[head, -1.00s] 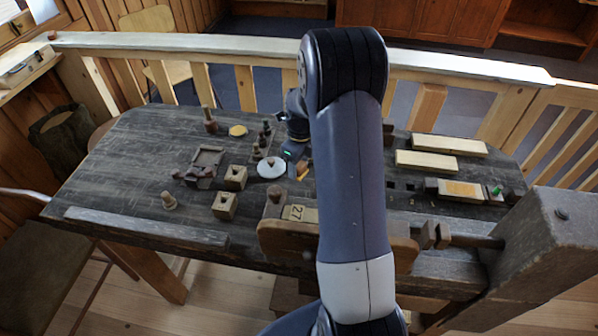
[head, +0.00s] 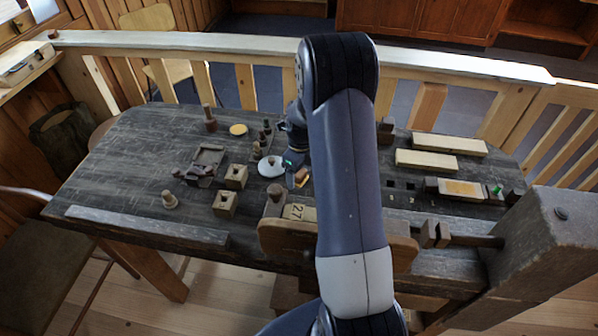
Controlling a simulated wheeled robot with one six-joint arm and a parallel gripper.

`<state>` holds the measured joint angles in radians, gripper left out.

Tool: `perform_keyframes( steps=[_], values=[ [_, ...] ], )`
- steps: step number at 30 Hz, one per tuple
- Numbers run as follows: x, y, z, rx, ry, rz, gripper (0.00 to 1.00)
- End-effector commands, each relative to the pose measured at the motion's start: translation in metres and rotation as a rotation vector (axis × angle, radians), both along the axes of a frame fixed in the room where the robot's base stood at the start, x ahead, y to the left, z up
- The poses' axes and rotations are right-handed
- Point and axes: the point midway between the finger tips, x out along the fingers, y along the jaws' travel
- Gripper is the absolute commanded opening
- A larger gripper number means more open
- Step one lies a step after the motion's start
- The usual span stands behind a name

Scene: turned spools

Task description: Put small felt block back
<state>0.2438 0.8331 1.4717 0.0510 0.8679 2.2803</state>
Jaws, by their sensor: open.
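A small orange and brown block (head: 303,181), which may be the small felt block, lies on the dark workbench (head: 130,150) right of a white disc (head: 271,167). My gripper (head: 298,172) is low over the bench at this block, open. The fingers are small and partly hidden by my arm, so I cannot tell whether they touch the block or stand around it. A larger wooden block with an orange top (head: 460,189) lies at the right of the bench.
Two pale wooden blocks (head: 427,160) lie at the back right, with small square holes (head: 390,184) nearby. Dark spools (head: 257,150) stand close left of my gripper. Two holed wooden cubes (head: 225,203) stand front left. The bench's left end is mostly clear.

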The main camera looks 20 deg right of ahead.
Motion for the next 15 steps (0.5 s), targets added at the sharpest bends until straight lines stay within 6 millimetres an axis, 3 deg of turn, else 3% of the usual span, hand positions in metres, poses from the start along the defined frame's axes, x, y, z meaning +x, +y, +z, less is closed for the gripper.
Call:
perform_keyframes(
  steps=[8,15],
  values=[
    [0.001,0.000,0.008,-0.001,-0.003,0.000,0.68],
    [0.003,-0.003,0.055,-0.001,-0.007,0.000,0.68]
  ],
)
